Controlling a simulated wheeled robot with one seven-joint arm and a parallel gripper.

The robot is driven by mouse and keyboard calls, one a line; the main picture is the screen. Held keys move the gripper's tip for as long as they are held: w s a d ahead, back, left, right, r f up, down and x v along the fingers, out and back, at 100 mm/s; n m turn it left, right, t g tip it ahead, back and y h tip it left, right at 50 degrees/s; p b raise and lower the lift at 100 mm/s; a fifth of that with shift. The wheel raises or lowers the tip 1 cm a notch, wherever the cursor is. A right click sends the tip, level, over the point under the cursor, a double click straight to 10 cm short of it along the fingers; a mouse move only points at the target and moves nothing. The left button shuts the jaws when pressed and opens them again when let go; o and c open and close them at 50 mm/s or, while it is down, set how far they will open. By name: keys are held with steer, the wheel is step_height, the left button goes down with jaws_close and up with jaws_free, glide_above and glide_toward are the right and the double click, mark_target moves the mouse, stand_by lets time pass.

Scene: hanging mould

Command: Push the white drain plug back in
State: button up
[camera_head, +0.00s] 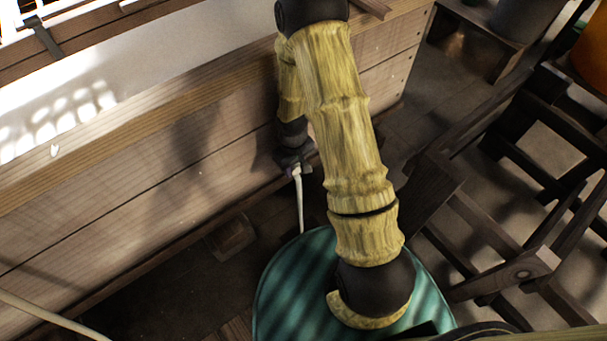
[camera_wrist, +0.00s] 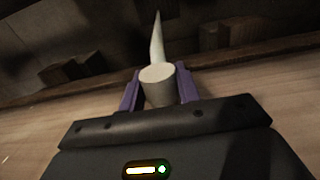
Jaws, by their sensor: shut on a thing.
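My gripper (camera_head: 292,163) is low at the front wall of the wooden vat (camera_head: 190,150), mostly hidden behind my arm. In the wrist view its purple fingers are shut on the white drain plug (camera_wrist: 157,86), a short pale cylinder. A thin white strand (camera_head: 300,205) hangs from beside the gripper towards the floor and looks like a stream of liquid. In the wrist view this strand (camera_wrist: 157,42) tapers away beyond the plug. The drain hole is not visible, and I cannot tell whether the plug touches the wall.
The vat holds a white surface (camera_head: 150,50). A round green thing (camera_head: 290,285) stands below my arm. Dark wooden racks (camera_head: 510,265) fill the right side. A pale pole (camera_head: 45,315) lies at lower left. The floor along the vat's foot is dark.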

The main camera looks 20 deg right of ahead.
steer(key=shift+w+a, duration=0.1)
steer(key=shift+w, duration=0.7)
steer(key=o, duration=1.1)
steer(key=shift+a, duration=0.15)
steer(key=shift+c, duration=0.2)
steer(key=shift+r, duration=0.1)
steer(key=shift+w+r, duration=0.1)
steer(key=shift+r, duration=0.1)
step_height(320, 180, up, 17)
steer(key=p, duration=0.5)
steer(key=shift+p, duration=0.35)
steer(key=shift+s, duration=0.2)
